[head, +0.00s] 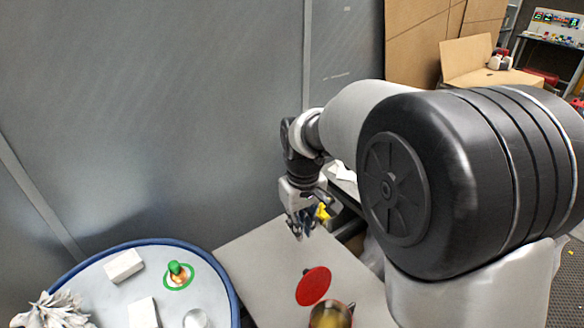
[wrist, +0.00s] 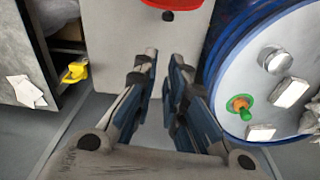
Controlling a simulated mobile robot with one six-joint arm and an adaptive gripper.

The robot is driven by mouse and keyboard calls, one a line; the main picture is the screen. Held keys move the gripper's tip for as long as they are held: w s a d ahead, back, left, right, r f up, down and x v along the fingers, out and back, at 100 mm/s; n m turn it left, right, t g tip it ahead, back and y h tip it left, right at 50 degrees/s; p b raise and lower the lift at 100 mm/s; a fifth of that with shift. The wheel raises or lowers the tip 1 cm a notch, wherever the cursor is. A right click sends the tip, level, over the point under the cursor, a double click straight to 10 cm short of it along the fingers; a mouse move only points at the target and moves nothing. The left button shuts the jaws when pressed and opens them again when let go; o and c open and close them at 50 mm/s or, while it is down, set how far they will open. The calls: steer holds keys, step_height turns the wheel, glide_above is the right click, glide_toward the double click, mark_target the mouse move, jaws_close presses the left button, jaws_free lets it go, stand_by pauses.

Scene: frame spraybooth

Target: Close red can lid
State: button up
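The red lid (head: 313,286) is a round disc standing raised and tilted at the far side of the can (head: 330,316). The can looks open, with an amber-brown inside, and is cut off by the bottom edge of the head view.
A round blue-rimmed table (head: 235,298) at the left holds white blocks (head: 124,266) and a green-topped item (head: 175,268). A yellow object (wrist: 75,72) is beside the grey table (head: 262,262). A grey wall (head: 160,120) stands behind. The tabletop around the lid is clear.

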mark_target(311, 284)
steer(key=shift+n+g, duration=0.4)
steer(key=w+f, duration=0.1)
steer(key=w+a+f, duration=0.1)
steer(key=f, duration=0.1)
steer(key=w+a+f, duration=0.1)
steer(key=shift+f, duration=0.3)
jaws_close()
steer(key=s+d+f+b, duration=0.2)
steer(key=s+f, duration=0.1)
steer(key=f, duration=0.6)
